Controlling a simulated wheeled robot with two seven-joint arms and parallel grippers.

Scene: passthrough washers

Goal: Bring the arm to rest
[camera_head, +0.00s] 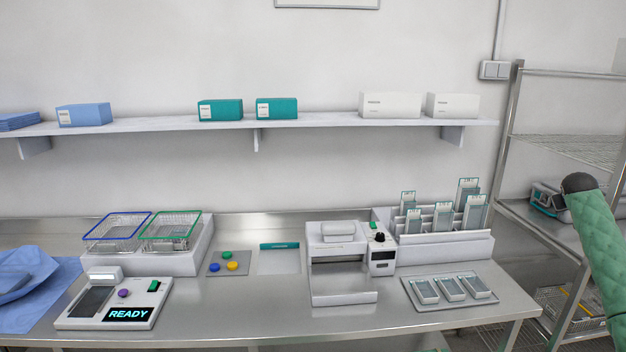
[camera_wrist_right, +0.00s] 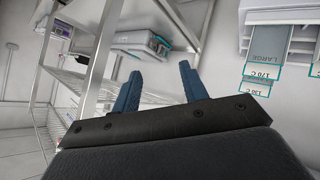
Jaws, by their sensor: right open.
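My right arm, in a green quilted sleeve (camera_head: 597,240), stands raised at the right edge of the head view, in front of the metal rack. Its gripper is not visible there. In the right wrist view my right gripper (camera_wrist_right: 158,90) shows two blue fingers spread apart with nothing between them. The fingers point toward the rack and the wall area, clear of any object. My left gripper and left arm are in neither view.
A steel bench (camera_head: 376,322) carries a READY console (camera_head: 115,303), two wire baskets (camera_head: 117,232), a sealer (camera_head: 340,265), a pouch holder (camera_head: 445,246) and a tray (camera_head: 409,291). A wall shelf (camera_head: 330,121) holds boxes. A wire rack (camera_head: 512,150) stands close to my right arm.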

